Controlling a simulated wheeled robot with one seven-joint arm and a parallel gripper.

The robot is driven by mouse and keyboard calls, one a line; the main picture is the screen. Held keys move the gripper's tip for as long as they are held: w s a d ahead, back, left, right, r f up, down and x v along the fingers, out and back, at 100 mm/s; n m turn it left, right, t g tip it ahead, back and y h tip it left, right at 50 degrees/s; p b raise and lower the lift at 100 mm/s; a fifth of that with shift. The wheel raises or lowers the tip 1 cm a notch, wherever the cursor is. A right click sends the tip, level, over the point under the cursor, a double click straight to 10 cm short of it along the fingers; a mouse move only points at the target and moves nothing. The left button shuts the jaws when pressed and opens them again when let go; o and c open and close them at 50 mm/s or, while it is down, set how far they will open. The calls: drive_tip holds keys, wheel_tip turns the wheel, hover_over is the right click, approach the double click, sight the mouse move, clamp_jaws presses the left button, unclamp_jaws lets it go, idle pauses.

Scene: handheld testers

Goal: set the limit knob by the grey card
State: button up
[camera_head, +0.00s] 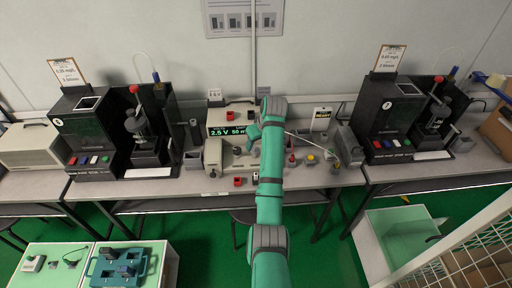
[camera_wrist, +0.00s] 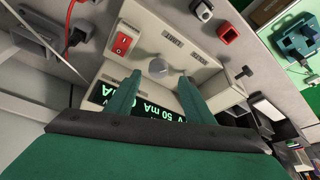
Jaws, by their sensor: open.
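A beige bench instrument lies under my gripper (camera_wrist: 159,75) in the wrist view. A round light-grey knob (camera_wrist: 158,68) on its panel sits between my fingertips. The fingers are apart, one on each side of it; I cannot tell whether they touch it.
A red rocker switch (camera_wrist: 122,43) is left of the knob, and a black post (camera_wrist: 243,72) is to the right. Black testers stand at left (camera_head: 85,135) and right (camera_head: 390,125) on the bench.

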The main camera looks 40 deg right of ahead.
sight(255, 148)
drive_tip(key=shift+x, duration=2.2)
drive_tip(key=shift+d, duration=0.2)
drive_tip(key=c, duration=1)
